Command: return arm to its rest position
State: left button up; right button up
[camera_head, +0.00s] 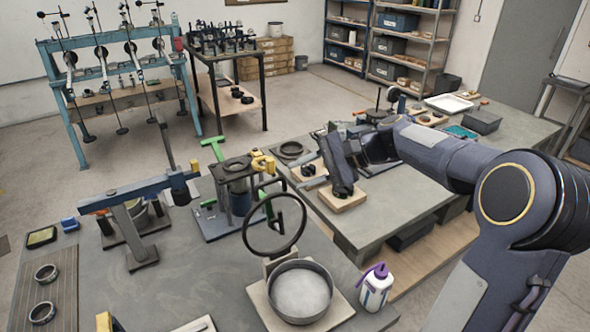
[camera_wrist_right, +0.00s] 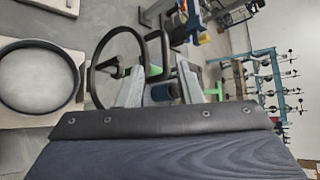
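My right arm comes in from the right in the head view, over the right-hand bench. Its gripper (camera_head: 335,158) hangs above that bench near small wooden blocks; whether it touches anything there cannot be told. In the right wrist view its two grey fingers (camera_wrist_right: 160,86) stand apart with nothing held between them. Beyond them show a black handwheel (camera_wrist_right: 118,68) and a dark blue cylinder (camera_wrist_right: 165,91). My left gripper is in neither view.
The front bench holds a blue lever frame (camera_head: 150,187), a round pan (camera_head: 300,291) and a white bottle (camera_head: 376,287). A wooden block (camera_head: 343,201) lies below my right gripper. A white tray (camera_head: 448,103) lies farther back. Shelves (camera_head: 412,45) stand behind.

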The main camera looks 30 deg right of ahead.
jog(key=s+a+f+n+g+h, duration=0.1)
jog(key=s+a+n+h, duration=0.15)
jog(key=s, duration=0.55)
jog(key=s+a+f+n+h, duration=0.1)
jog(key=s+a+f+n, duration=0.2)
jog(key=s, duration=0.4)
jog(key=s+a+f+n+h, duration=0.2)
jog(key=s+f+n, duration=0.4)
jog(key=s, duration=0.5)
jog(key=shift+a+f+h, duration=0.25)
jog(key=shift+f+h, duration=0.1)
jog(key=shift+h, duration=0.3)
